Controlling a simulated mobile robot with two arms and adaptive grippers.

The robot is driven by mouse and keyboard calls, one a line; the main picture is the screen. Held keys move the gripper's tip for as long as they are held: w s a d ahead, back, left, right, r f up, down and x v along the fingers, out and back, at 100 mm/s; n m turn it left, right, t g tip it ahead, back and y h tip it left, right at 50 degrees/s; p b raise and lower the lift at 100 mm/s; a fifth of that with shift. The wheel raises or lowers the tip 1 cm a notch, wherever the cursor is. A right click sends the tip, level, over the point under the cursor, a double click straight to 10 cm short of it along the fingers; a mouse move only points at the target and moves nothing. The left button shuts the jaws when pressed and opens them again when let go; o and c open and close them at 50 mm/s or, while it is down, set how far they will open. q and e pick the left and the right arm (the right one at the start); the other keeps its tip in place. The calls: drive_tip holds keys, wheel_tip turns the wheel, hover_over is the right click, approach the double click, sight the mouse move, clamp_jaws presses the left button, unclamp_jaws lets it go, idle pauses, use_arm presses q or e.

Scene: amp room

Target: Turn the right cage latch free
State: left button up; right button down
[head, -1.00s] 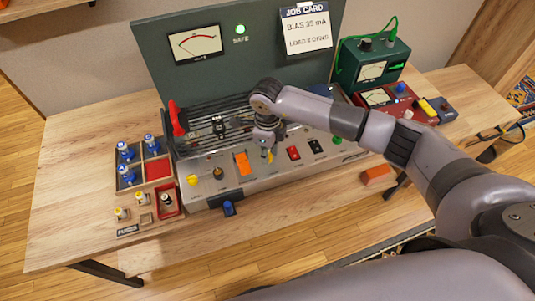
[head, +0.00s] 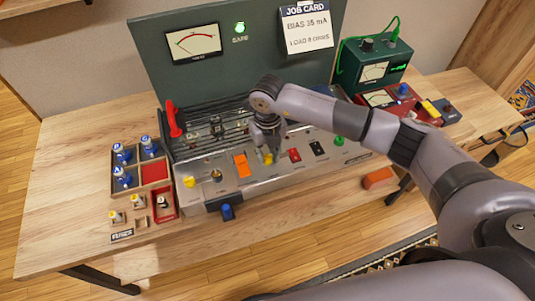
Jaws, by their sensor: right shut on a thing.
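The amp (head: 275,184) stands on the bench with a sloped grey front panel and a barred cage (head: 198,144) behind it. A yellow latch (head: 268,158) sits on the panel between an orange switch and a red switch. A second yellow latch (head: 189,181) is at the panel's left end. My right gripper (head: 267,156) points down at the yellow latch near the middle and is shut on it; the fingers partly hide it. My left gripper is not in the view.
A tray (head: 113,178) with blue-topped tubes and smaller fuses lies left of the amp. A red lever (head: 172,119) rises at the cage's left. Green (head: 375,62) and red (head: 386,105) meter boxes stand at the right. The bench's front left is clear.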

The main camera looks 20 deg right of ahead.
sight(267, 155)
drive_tip(key=shift+m, duration=0.5)
drive_tip(key=c, duration=1.3)
unclamp_jaws()
wheel_tip(267, 155, up, 12)
drive_tip(key=shift+r, duration=0.1)
